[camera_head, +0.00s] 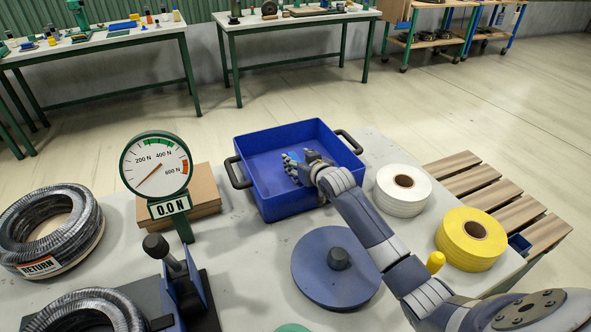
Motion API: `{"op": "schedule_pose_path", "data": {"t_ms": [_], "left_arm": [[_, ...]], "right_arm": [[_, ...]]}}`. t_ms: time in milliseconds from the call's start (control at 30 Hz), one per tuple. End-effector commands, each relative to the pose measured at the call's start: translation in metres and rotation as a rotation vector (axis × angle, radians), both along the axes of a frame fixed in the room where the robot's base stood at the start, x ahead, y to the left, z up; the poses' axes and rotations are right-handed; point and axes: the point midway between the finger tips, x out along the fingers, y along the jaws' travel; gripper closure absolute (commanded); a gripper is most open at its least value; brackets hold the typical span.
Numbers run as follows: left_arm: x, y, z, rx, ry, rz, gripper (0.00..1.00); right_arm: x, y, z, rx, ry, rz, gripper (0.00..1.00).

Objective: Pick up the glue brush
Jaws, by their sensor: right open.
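I cannot make out a glue brush clearly in the head view. A small yellow rounded piece (435,262) shows beside my right forearm, partly hidden by it, and I cannot tell what it belongs to. My right arm reaches in from the lower right. My right gripper (294,168) is open over the blue tray (325,137), with its fingers pointing left. I see nothing held in it. The gripper and wrist hide part of the tray's floor. My left gripper is not in view.
A round dial gauge (156,164) stands left of the tray, before cardboard boxes (205,189). Hose coils (50,222) lie at left. A blue disc (320,284) lies in front. White (398,205) and yellow rolls (452,246) stand right, with a pallet (495,191) beyond.

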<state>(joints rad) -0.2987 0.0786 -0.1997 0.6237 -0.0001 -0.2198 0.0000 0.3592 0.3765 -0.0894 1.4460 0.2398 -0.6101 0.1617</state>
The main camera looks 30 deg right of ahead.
Motion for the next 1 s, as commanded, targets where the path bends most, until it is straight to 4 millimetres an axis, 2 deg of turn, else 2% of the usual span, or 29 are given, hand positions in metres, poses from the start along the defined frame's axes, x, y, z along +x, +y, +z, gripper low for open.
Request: {"op": "schedule_pose_path", "data": {"t_ms": [33,200,233,567,667,1000], "left_arm": [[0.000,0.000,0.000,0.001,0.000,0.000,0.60],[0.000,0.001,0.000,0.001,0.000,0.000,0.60],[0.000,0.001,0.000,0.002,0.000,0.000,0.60],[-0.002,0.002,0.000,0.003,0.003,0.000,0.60],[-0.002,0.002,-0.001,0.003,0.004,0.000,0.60],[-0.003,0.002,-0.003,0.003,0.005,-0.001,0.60]], "right_arm": [[0.000,0.000,0.000,0.000,0.000,0.000,0.58],[0.000,0.000,0.000,0.000,0.000,0.000,0.97],[0.000,0.000,0.000,0.000,0.000,0.000,1.00],[0.000,0.000,0.004,0.000,-0.003,0.000,1.00],[0.001,0.000,0.016,-0.001,-0.006,0.000,1.00],[0.000,0.000,0.081,-0.001,-0.005,0.000,1.00]]}}
